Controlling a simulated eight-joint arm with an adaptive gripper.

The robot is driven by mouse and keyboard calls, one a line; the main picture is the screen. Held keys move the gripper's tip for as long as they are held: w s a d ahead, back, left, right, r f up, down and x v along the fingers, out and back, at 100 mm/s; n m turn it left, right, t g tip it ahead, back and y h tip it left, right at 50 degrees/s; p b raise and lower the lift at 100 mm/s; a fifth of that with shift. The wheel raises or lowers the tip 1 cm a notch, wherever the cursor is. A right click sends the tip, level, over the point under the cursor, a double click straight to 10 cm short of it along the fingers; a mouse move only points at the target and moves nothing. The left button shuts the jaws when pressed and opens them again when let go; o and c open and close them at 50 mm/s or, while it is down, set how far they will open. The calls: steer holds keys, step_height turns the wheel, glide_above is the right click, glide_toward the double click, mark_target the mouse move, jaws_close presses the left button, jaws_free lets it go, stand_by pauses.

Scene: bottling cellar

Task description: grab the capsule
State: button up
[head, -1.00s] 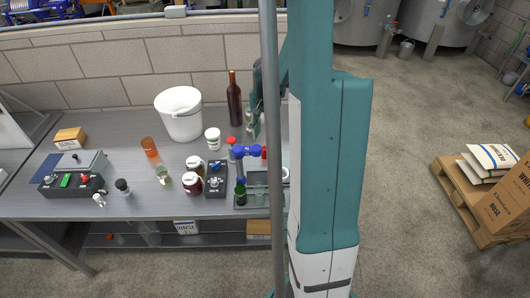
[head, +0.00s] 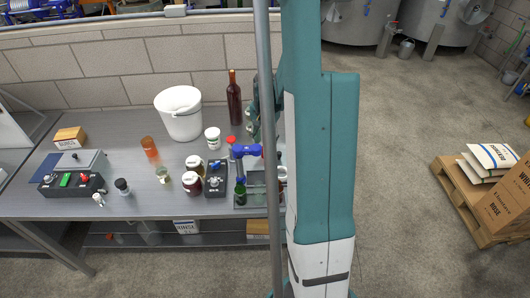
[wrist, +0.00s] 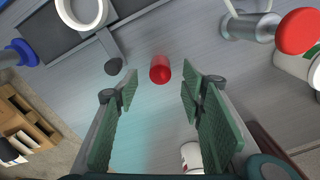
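The capsule (wrist: 160,69) is a small red cylinder on the grey bench top. In the wrist view it stands ahead of my gripper, roughly centred between the fingers and beyond their tips. My gripper (wrist: 160,95) is open and empty, with green padded fingers on either side of the view. I cannot make out the capsule in the head view, where a grey pole and my arm cover that part of the bench. Only a bit of my gripper shows there, beside the dark bottle.
A metal fitting with a red knob (wrist: 297,31) is at upper right in the wrist view. A small dark round piece (wrist: 113,66) lies left of the capsule. A blue-headed device (head: 247,150), a dark bottle (head: 234,98) and a white bucket (head: 180,114) stand nearby.

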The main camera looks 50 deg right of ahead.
mark_target(265, 148)
steer(key=shift+f, duration=0.35)
steer(key=shift+f+b, duration=0.35)
steer(key=shift+f, duration=2.25)
steer(key=shift+c, duration=0.2)
steer(key=c, duration=0.7)
